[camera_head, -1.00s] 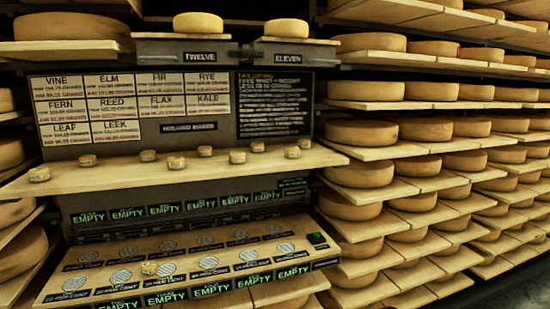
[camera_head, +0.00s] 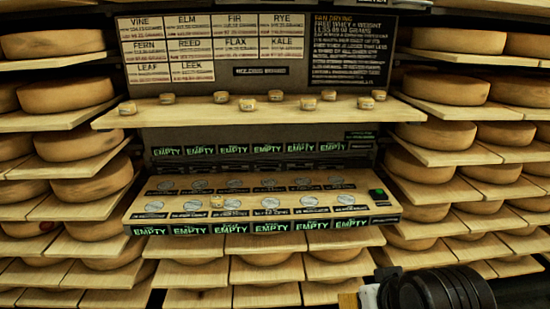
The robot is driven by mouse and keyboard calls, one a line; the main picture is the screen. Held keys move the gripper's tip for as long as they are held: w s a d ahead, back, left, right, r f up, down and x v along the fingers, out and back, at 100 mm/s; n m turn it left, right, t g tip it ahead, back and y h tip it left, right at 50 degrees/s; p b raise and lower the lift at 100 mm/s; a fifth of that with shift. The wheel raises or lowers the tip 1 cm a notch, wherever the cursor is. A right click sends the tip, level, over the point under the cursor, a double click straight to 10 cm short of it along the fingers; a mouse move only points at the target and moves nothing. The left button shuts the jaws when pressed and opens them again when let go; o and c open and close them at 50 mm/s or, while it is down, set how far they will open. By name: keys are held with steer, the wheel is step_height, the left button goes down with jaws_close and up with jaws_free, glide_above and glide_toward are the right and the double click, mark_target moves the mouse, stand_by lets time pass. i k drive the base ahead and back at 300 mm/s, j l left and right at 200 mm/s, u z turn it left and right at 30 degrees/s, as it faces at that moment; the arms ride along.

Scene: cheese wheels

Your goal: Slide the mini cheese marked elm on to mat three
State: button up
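Several mini cheeses stand in a loose row on the upper wooden shelf (camera_head: 200,113), one at its left end (camera_head: 127,108) and one near the middle (camera_head: 248,104). Their marks are too small to read, so I cannot tell which is elm. Another mini cheese (camera_head: 216,201) sits on the sloping lower board (camera_head: 135,213), between the second and third front-row mats from the left. That third front-row mat (camera_head: 232,204) is a bare grey disc; its label is unreadable. A black ribbed part of my arm (camera_head: 440,290) shows at the lower right. I cannot make out gripper fingertips.
A green button (camera_head: 377,194) is at the board's right end. Green EMPTY signs (camera_head: 233,227) line its front and the panel behind. A name board (camera_head: 215,48) stands above. Racks of large cheese wheels (camera_head: 445,133) flank both sides, and more wheels sit below.

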mark_target(218, 201)
steer(key=i+l+u, duration=0.25)
steer(key=u, duration=0.15)
steer(key=i+l+u, duration=0.2)
steer(key=l+u, duration=0.2)
steer(key=i+l+u, duration=0.15)
steer(key=l+u, duration=0.25)
steer(key=l, duration=0.15)
steer(key=i, duration=0.5)
